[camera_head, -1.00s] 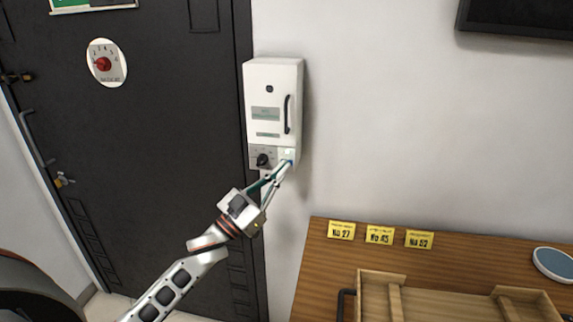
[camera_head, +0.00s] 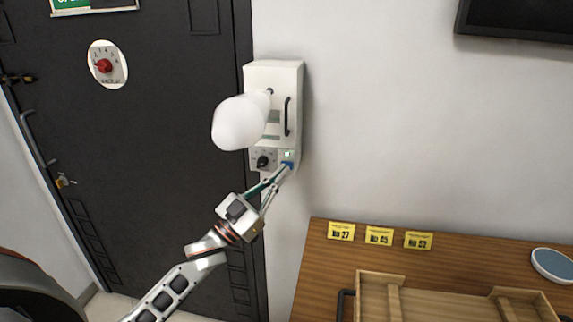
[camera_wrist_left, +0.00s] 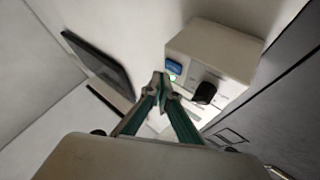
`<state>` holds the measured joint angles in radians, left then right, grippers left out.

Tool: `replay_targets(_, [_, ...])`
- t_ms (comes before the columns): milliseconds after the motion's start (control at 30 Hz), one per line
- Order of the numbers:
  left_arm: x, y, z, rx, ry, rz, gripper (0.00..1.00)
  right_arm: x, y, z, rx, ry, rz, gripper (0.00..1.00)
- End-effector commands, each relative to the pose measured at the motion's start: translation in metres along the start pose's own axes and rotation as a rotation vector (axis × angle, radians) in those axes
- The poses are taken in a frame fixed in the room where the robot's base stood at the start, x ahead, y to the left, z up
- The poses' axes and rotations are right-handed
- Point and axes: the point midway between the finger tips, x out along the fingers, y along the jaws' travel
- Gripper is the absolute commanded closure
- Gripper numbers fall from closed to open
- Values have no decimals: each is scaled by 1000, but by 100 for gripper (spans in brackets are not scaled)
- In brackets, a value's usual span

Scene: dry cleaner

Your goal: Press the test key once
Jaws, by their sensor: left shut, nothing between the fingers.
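A white wall unit (camera_head: 277,75) hangs beside the dark door. At its lower right is a small blue key (camera_head: 288,164) with a lit green light just above it. The blue key also shows in the wrist view (camera_wrist_left: 174,67), near the green glow. My left gripper (camera_head: 286,168) is shut and empty, its fingertips at the lower edge of the key. In the wrist view the fingertips (camera_wrist_left: 160,79) are beside the key; I cannot tell if they touch it. A white puff (camera_head: 239,122) comes from the unit's upper hole. My right gripper is not in view.
The unit also has a black knob (camera_head: 263,161) left of the key and a black handle (camera_head: 287,116). A wooden table (camera_head: 320,262) at lower right holds yellow number tags (camera_head: 379,236), a wooden tray (camera_head: 376,283) and a round blue-topped disc (camera_head: 553,264).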

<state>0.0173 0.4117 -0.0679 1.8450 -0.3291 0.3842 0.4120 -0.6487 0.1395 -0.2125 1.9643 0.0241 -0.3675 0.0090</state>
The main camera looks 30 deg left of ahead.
Motion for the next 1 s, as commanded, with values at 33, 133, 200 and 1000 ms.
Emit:
replay_targets(33, [0, 0, 0, 0, 0, 0, 100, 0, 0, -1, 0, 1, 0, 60])
replay_targets(133, [0, 0, 0, 0, 0, 0, 100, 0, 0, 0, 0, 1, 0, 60])
replay_targets(200, [0, 0, 0, 0, 0, 0, 100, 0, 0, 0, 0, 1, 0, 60])
replay_targets(1000, [-35, 26, -26, 0, 0, 0, 100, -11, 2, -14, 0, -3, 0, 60])
